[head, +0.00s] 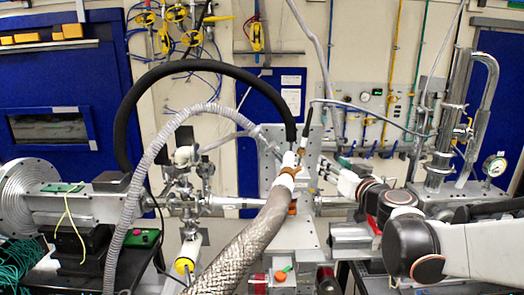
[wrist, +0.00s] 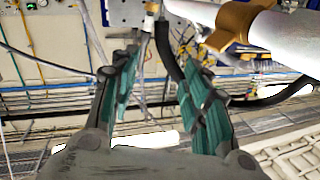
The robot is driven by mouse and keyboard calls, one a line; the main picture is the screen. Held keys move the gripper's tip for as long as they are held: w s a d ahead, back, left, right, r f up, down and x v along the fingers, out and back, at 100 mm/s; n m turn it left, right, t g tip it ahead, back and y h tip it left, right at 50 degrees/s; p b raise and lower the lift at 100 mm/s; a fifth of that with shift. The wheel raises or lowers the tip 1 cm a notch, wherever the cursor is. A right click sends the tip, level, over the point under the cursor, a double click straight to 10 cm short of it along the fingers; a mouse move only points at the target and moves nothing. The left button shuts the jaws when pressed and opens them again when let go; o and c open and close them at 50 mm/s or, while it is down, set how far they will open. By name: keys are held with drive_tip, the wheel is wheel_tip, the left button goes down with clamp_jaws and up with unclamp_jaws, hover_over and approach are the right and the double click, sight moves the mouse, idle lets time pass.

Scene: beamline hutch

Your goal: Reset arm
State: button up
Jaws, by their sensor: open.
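My gripper (wrist: 160,62) is open in the wrist view, its two green-padded fingers spread apart with nothing held between them. Past the fingertips are a black hose, a pale pipe and a brass-coloured fitting (wrist: 238,18); I cannot tell how far off they are. In the head view my arm reaches in from the right edge, bent at its dark joints. Its far end points left toward the upright metal plate (head: 311,195) in the middle. The fingers are too small there to make out clearly.
A thick braided hose (head: 245,240) curves up through the middle foreground. A black hose (head: 205,66) and a grey corrugated hose (head: 133,195) arch at left. A metal cylinder assembly (head: 452,120) and a round gauge (head: 494,165) stand close behind my arm at right.

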drive_tip(key=s+a+f+n+g+y+b, duration=0.1)
drive_tip(key=s+a+f+g+b, duration=0.2)
drive_tip(key=s+f+b, duration=0.4)
drive_tip(key=s+a+f+n+g+b, duration=0.15)
drive_tip(key=s+a+f+b, duration=0.3)
drive_tip(key=s+f, duration=0.5)
drive_tip(key=s+d+f+m+g+h+b, duration=0.1)
drive_tip(key=s+d+f+g+h+b, duration=0.1)
drive_tip(key=s+f+b, duration=0.3)
drive_tip(key=s+d+f+m+g+h+b, duration=0.2)
drive_tip(key=s+d+f+b, duration=0.3)
drive_tip(key=s+f, duration=0.7)
wheel_tip(320, 180, down, 3)
drive_tip(key=shift+s+d+f+g+h, duration=0.15)
drive_tip(key=shift+d+g+h, duration=0.15)
drive_tip(key=shift+g+h, duration=0.35)
